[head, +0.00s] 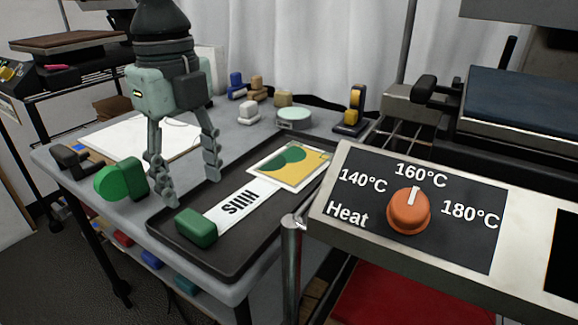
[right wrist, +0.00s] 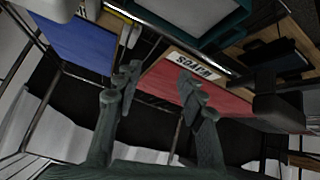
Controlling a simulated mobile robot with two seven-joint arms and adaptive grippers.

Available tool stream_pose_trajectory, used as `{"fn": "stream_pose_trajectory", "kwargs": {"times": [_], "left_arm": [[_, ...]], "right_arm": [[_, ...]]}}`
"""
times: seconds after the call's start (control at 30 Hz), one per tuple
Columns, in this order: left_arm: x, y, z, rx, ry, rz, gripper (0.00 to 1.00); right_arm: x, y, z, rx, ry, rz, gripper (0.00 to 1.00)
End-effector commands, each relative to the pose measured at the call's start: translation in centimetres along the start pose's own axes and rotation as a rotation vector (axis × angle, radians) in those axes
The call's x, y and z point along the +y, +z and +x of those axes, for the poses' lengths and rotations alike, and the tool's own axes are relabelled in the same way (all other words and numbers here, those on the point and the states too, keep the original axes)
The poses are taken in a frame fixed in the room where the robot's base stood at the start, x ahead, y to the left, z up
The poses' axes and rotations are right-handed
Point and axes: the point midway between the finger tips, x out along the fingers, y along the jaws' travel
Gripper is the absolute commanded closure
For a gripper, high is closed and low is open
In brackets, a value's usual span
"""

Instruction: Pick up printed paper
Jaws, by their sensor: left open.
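A printed paper (head: 268,165) with a yellow and green picture lies in a dark tray (head: 235,262) on the grey table in the head view. A white strip with dark lettering (head: 238,204) lies in the same tray, with a green block (head: 197,228) at its near end. My left gripper (head: 190,181) points down with its fingers spread, over the tray's left side and left of the printed paper. Nothing is between its fingers. My right gripper (right wrist: 160,84) shows in the right wrist view with its fingers apart and empty, away from the paper.
A blank white sheet (head: 125,138) and a green rounded block (head: 118,181) are left of the tray. Small stamps and a tape dispenser (head: 354,108) stand at the back. A heat press panel with an orange knob (head: 408,211) borders the right side.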

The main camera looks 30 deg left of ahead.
Motion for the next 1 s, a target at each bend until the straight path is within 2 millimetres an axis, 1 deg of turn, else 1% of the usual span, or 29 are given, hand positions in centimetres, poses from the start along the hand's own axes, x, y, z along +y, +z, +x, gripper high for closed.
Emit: {"fn": "stream_pose_trajectory", "kwargs": {"times": [0.03, 0.2, 0.27, 0.4, 0.5, 0.6, 0.8, 0.83, 1.0], "left_arm": [[0.1, 0.0, 0.7, -0.003, 0.006, -0.002, 0.47], [0.2, 0.1, 2.6, 0.002, 0.005, 0.000, 0.47], [0.3, 0.2, 3.3, 0.003, 0.005, -0.001, 0.47], [0.6, 0.5, 5.5, 0.005, 0.005, 0.000, 0.47], [0.5, 0.5, 6.7, 0.003, 0.005, 0.000, 0.47], [0.5, 0.5, 7.3, 0.003, 0.003, -0.001, 0.47], [0.5, 0.5, 7.4, 0.004, 0.003, -0.001, 0.47], [0.5, 0.5, 7.4, 0.004, 0.003, -0.001, 0.42], [0.5, 0.5, 7.5, 0.005, 0.003, -0.001, 0.63]], "right_arm": [[-0.1, -0.2, 0.0, 0.010, -0.003, 0.000, 0.60], [-0.5, -0.9, 0.1, 0.040, -0.010, 0.000, 0.60], [-0.4, -0.9, 0.1, 0.040, -0.009, 0.000, 0.60], [-0.3, -0.7, 0.0, 0.030, -0.007, 0.000, 0.60], [-0.6, -1.1, 0.1, 0.050, -0.012, 0.000, 0.60], [-0.7, -1.3, 0.1, 0.059, -0.014, 0.000, 0.60], [-0.7, -1.3, 0.1, 0.060, -0.015, 0.000, 0.60], [-0.7, -1.3, 0.1, 0.060, -0.015, 0.000, 0.60], [-0.7, -1.3, 0.2, 0.060, -0.015, 0.000, 0.60]]}}
